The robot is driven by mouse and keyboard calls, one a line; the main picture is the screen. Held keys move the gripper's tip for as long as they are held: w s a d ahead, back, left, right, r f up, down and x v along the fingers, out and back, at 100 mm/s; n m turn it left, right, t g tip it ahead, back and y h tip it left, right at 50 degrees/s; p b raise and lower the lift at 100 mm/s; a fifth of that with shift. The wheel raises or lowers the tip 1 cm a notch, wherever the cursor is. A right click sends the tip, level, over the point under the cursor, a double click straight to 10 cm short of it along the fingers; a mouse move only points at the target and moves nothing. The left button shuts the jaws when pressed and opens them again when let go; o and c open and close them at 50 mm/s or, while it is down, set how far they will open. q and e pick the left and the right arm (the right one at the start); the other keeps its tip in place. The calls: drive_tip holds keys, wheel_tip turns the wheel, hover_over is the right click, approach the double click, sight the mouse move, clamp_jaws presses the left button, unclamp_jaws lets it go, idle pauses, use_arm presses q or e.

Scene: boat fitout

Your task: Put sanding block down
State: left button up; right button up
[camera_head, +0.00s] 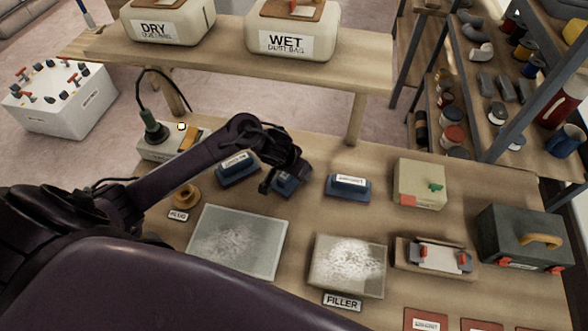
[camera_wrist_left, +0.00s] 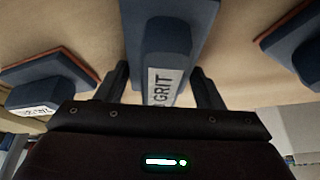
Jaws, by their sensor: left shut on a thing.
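A blue sanding block (camera_head: 285,186) is under my left gripper (camera_head: 276,180) on the wooden bench, partly hidden by the gripper. In the left wrist view the block (camera_wrist_left: 166,45) has a white label ending in GRIT and sits between the two dark fingers (camera_wrist_left: 165,88). My left gripper is shut on it. I cannot tell whether the block touches the bench. Two similar blue blocks stand on either side, one to the left (camera_head: 238,170) and one to the right (camera_head: 347,188). My right gripper is not in view.

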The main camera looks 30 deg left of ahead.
use_arm(q)
drive_tip(key=o, duration=0.6)
drive_tip(key=shift+f, duration=0.1)
drive_tip(key=shift+c, duration=0.2)
drive_tip(key=o, duration=0.4)
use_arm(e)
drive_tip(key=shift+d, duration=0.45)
use_arm(q)
drive_tip(key=shift+s+r, duration=0.1)
drive_tip(key=shift+r, duration=0.35)
drive_tip(key=p+v, duration=0.3)
drive_tip(key=v, duration=0.7)
drive_tip(key=shift+s+r, duration=0.1)
drive_tip(key=shift+r, duration=0.25)
drive_tip(key=shift+s+r+p, duration=0.15)
drive_tip(key=shift+r+p, duration=0.15)
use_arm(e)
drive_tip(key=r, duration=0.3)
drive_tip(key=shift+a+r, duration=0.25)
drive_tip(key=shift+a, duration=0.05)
